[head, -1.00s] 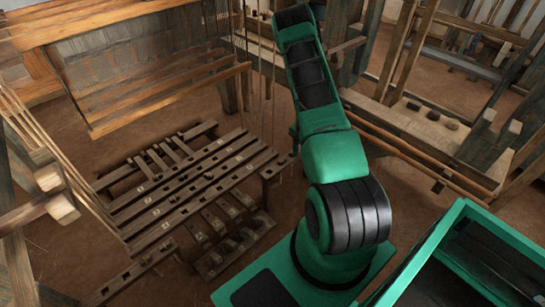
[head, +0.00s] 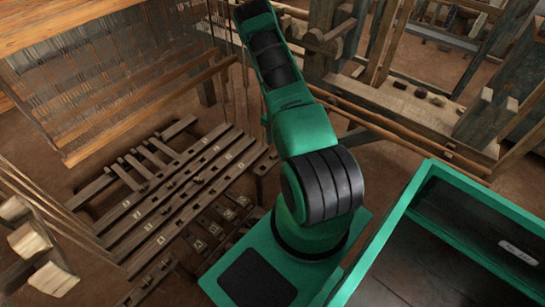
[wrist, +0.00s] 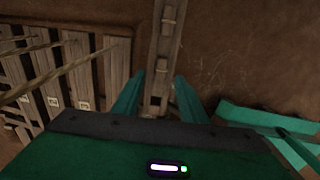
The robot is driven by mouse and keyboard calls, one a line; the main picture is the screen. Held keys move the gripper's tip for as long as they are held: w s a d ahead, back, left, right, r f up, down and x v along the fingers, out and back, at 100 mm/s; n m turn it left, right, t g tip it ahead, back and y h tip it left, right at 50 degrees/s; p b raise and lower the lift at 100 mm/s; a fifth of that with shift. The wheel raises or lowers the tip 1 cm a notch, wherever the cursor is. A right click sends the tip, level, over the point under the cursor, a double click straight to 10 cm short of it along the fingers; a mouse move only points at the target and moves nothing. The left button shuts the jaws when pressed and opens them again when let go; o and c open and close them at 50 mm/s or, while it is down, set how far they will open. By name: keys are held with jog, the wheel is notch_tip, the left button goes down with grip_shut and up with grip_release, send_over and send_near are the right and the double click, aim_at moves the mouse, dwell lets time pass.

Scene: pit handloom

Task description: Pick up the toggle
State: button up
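I cannot tell for certain which piece is the toggle. In the wrist view, small wooden blocks stand on a long narrow beam: one upper block (wrist: 170,13) and one lower block (wrist: 167,47). My gripper (wrist: 158,98) is open, its two green fingers apart on either side of the beam's near end. Nothing is visibly held between the fingers. The blocks show beyond the fingertips.
Wooden treadles (head: 165,195) with numbered tags lie left of my base. The loom's wide frame (head: 150,110) stands behind them. A wooden bench (head: 375,98) at the upper right bears several small dark lumps (head: 421,92). Bare earth floor (wrist: 235,55) shows right of the beam.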

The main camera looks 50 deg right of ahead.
aim_at(274, 153)
jog(key=shift+s+a+f, duration=0.1)
jog(key=shift+s+f, duration=0.05)
jog(key=shift+f, duration=3.05)
grip_shut()
